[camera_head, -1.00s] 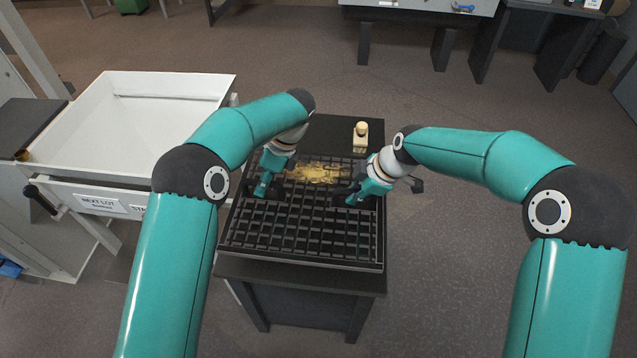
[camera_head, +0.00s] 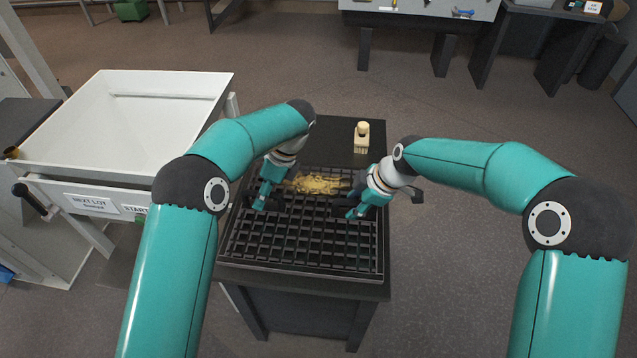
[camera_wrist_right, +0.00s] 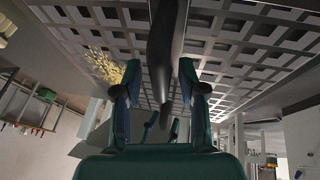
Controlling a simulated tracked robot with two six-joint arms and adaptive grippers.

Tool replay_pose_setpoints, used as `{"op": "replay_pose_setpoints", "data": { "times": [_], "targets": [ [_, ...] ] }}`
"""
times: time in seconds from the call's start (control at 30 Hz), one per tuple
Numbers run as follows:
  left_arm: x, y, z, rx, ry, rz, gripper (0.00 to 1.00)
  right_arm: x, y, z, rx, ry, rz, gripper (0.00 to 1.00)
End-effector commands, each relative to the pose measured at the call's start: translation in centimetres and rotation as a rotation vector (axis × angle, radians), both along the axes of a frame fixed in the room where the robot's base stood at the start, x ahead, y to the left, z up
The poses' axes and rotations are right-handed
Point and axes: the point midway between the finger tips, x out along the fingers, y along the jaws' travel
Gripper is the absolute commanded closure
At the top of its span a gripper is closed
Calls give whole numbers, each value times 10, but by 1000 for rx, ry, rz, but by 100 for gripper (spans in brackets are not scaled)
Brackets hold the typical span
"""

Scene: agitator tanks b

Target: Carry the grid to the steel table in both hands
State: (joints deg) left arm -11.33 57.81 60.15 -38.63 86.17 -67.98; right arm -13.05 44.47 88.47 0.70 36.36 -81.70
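The grid (camera_head: 300,243) is a dark square lattice, level at the black stand. I cannot tell whether it touches the top or hangs just above. My left gripper (camera_head: 265,198) is at its left side and my right gripper (camera_head: 352,209) at its right side; both appear shut on it, with fingertips partly hidden. In the right wrist view a dark tapered bar (camera_wrist_right: 165,55) runs between my right fingers (camera_wrist_right: 160,82), with the lattice behind. A yellow clump (camera_head: 318,184) lies at the grid's far part. The steel table (camera_head: 425,8) is at the back.
The black stand (camera_head: 335,140) carries a small pale brush-like object (camera_head: 361,137) behind the grid. A white hopper (camera_head: 75,140) with labels stands close on the left. A dark bench (camera_head: 550,20) is at the back right. Open floor lies right of the stand and towards the steel table.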

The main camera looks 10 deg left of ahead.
Motion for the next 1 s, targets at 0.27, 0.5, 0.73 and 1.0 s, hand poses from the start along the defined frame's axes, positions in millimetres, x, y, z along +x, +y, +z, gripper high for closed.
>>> {"op": "replay_pose_setpoints", "data": {
  "times": [0.27, 0.5, 0.73, 1.0],
  "targets": [
    [2, -4, 9, 0, -1, 0, 59, 0, 0, 0, 0, 0, 0, 59],
    [10, -18, 41, 0, -4, -1, 59, 0, 0, 0, 0, 0, -1, 59],
    [14, -27, 62, 0, -1, 0, 59, 0, 0, 0, 0, 0, -1, 59],
    [14, -29, 67, 0, 1, -1, 59, -3, -9, 21, 1, -3, -2, 59]
  ]
}}
